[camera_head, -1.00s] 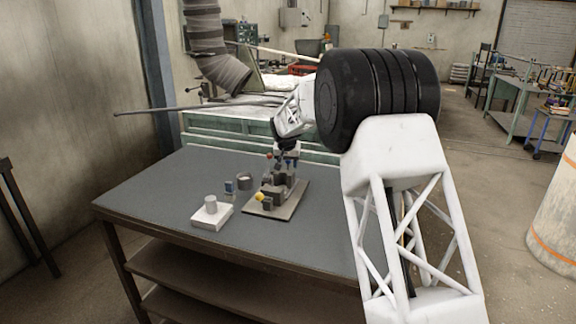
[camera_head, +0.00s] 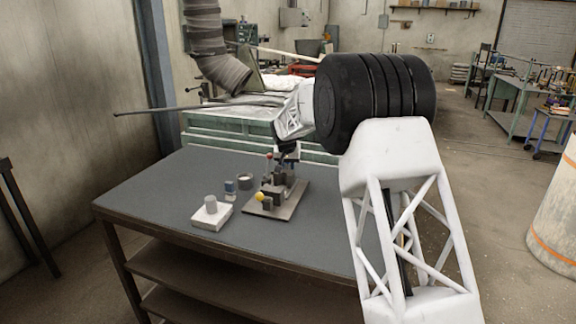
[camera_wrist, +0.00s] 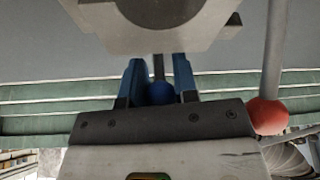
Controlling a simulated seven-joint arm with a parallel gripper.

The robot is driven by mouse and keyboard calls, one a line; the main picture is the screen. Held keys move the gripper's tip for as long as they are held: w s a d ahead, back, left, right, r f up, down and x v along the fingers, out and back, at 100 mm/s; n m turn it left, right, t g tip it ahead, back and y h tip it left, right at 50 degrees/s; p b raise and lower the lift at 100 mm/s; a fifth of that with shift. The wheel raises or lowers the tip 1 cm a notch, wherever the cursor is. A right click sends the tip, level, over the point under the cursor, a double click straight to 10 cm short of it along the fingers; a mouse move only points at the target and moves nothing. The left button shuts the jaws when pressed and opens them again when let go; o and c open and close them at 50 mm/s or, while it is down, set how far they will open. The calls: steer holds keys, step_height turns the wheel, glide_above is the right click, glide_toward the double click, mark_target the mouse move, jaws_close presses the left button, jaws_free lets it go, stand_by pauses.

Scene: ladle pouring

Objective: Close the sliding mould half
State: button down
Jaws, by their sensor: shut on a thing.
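The mould (camera_head: 272,199) stands on a flat base plate (camera_head: 286,207) on the table, with a yellow knob (camera_head: 260,197) at its near end and a red knob (camera_head: 268,156) higher up. My gripper (camera_head: 288,165) is down at the far part of the mould. In the wrist view, the blue fingers of my gripper (camera_wrist: 158,82) are shut on a blue knob (camera_wrist: 160,93) on a dark stem. A grey mould part with a round recess (camera_wrist: 165,28) is just beyond the fingertips. The gap between the mould halves is too small to tell.
The red ball (camera_wrist: 267,116) on a grey rod is close beside my gripper. A white block with a grey cylinder (camera_head: 211,212), a small blue item (camera_head: 230,187) and a grey cup (camera_head: 245,181) stand left of the mould. The table's front left is clear.

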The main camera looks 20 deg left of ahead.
steer(key=shift+s+d, duration=0.1)
steer(key=shift+s, duration=4)
steer(key=c, duration=0.9)
jaws_free()
steer(key=shift+c, duration=0.2)
steer(key=v, duration=0.7)
steer(key=shift+r, duration=0.4)
steer(key=shift+s, duration=0.15)
steer(key=shift+d, duration=0.15)
